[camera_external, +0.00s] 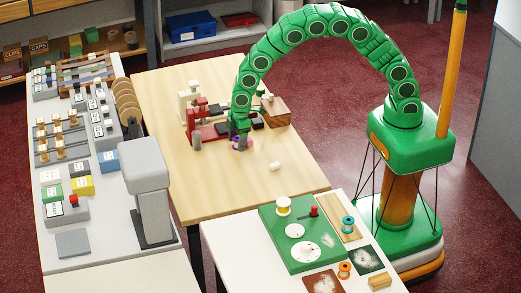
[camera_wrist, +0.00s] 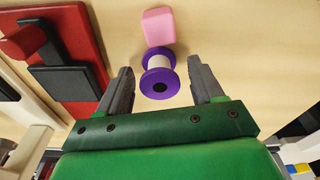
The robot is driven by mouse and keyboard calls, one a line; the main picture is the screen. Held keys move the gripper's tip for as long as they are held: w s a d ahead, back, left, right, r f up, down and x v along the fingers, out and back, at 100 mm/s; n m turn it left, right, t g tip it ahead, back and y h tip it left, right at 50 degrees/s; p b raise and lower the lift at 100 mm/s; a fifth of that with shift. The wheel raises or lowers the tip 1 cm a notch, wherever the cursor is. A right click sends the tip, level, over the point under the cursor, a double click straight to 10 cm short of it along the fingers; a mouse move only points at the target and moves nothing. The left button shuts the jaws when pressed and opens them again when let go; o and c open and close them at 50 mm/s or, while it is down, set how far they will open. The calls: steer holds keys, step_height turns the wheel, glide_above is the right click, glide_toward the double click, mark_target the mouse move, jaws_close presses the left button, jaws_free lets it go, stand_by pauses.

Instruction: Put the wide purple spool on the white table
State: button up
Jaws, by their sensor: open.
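The purple spool (camera_wrist: 159,83) has purple flanges and a white middle. In the wrist view it sits between my gripper's fingers (camera_wrist: 161,68), with bare space on both sides of it. In the external view a bit of the purple spool (camera_external: 242,144) shows on the wooden table (camera_external: 170,95), mostly hidden by my gripper (camera_external: 238,138). My gripper points down there, open and empty. The white table (camera_external: 228,238) stands at the front right. It bears a green board (camera_external: 275,240) and has a bare left part.
A pink block (camera_wrist: 158,26) lies just beyond the spool. A red and black device (camera_external: 208,130) stands left of my gripper, and a wooden block (camera_external: 276,112) stands behind right. A small pale block (camera_external: 275,166) lies in front. A grey post (camera_external: 148,190) rises at the left counter.

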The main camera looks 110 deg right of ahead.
steer(key=shift+r, duration=0.1)
step_height(320, 180, up, 11)
steer(key=s, duration=0.1)
steer(key=s+a+r, duration=0.4)
steer(key=s+r, duration=0.4)
steer(key=s, duration=0.2)
steer(key=s+a+r+g, duration=0.1)
steer(key=s+a+r, duration=0.1)
steer(key=s, duration=1)
steer(key=s+a+r+m+g, duration=0.1)
steer(key=s+a+r, duration=0.1)
steer(key=s, duration=0.9)
steer(key=s+a+r+m+g, duration=0.1)
steer(key=s+a+r, duration=0.1)
steer(key=s, duration=1)
steer(key=shift+s+a+r, duration=0.35)
steer(key=shift+a, duration=0.55)
steer(key=shift+o, duration=0.5)
steer(key=shift+s, duration=0.4)
